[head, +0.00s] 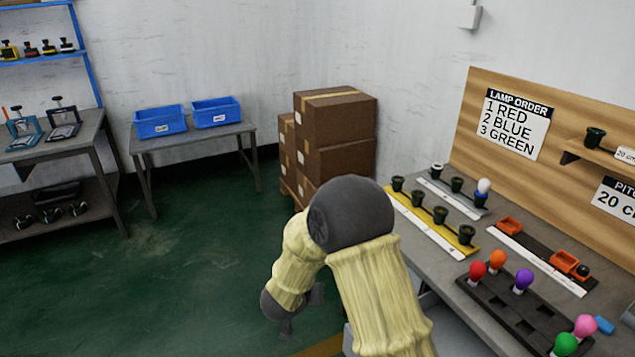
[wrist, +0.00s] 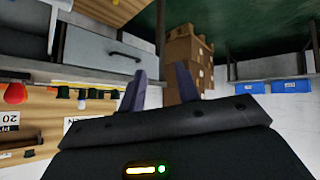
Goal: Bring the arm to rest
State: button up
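My arm, in pale yellow sleeves with dark joints, rises in front of the bench in the head view and bends down to the left. My gripper (head: 301,312) hangs at its end over the green floor, small and partly hidden by the arm. In the wrist view, the two grey fingers of my gripper (wrist: 160,88) stand apart with a gap between them and nothing held. The gripper touches nothing that I can see. The wrist picture is upside down.
The workbench (head: 415,217) on the right carries sockets, coloured bulbs in a dark tray (head: 502,308) and a yellow strip (head: 432,222). Stacked cartons (head: 335,130) stand behind the arm. Blue bins (head: 160,122) sit on a back table. The floor at left is clear.

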jog(key=s+d+r+n+g+y, duration=0.1)
jog(key=s+d+r+y, duration=0.3)
jog(key=d+r, duration=0.25)
jog(key=s+d+r+g+h, duration=0.1)
jog(key=s+d+r+g, duration=0.15)
jog(key=s+d, duration=0.5)
jog(key=s+d+r+g, duration=0.1)
jog(key=s+d+g, duration=0.25)
jog(key=s, duration=0.65)
notch_tip(320, 180, up, 15)
jog(key=p, duration=1.5)
jog(key=shift+w+t, duration=0.3)
jog(key=shift+w, duration=0.1)
jog(key=shift+f, duration=0.15)
jog(key=shift+d, duration=0.1)
